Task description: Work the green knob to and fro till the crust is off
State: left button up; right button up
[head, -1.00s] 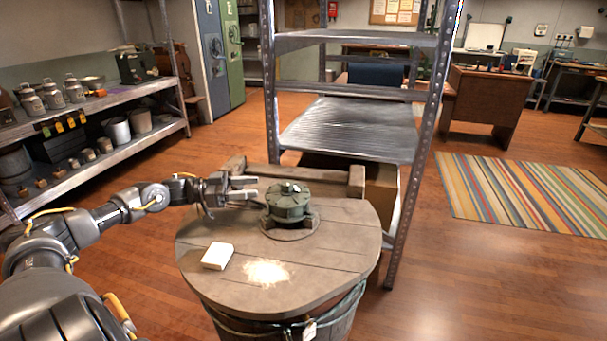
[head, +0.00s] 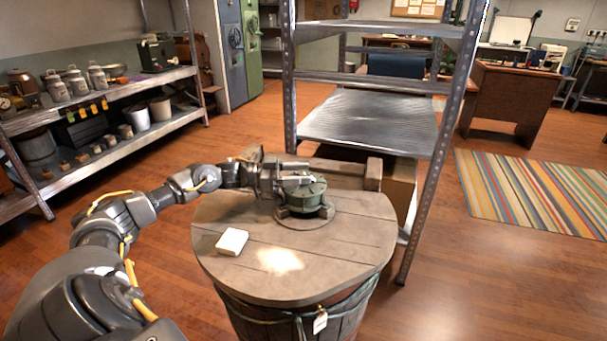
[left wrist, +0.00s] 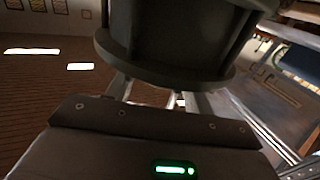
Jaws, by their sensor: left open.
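The green knob (head: 306,196), a squat ribbed drum on a round base, stands on the wooden barrel lid (head: 345,250) in the head view. In the left wrist view the knob (left wrist: 175,45) looms large and dark at the top. My left gripper (head: 300,174) is open at the knob, its fingers reaching over or beside its upper part. The fingers show below the knob in the left wrist view (left wrist: 160,98). I cannot tell whether they touch it. I cannot make out a crust on the knob. My right gripper is not in view.
A white block (head: 232,242) and a pale powdery patch (head: 280,260) lie on the lid's near part. A metal shelf rack (head: 370,120) stands close behind the barrel. A shelf with cans and pots (head: 95,100) is at the left.

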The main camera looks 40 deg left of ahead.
pick_arm(q)
jog(key=shift+w+d, duration=0.4)
jog(key=shift+d, duration=0.05)
jog(key=c, duration=1)
jog(key=shift+o, duration=0.2)
jog(key=shift+r, duration=0.1)
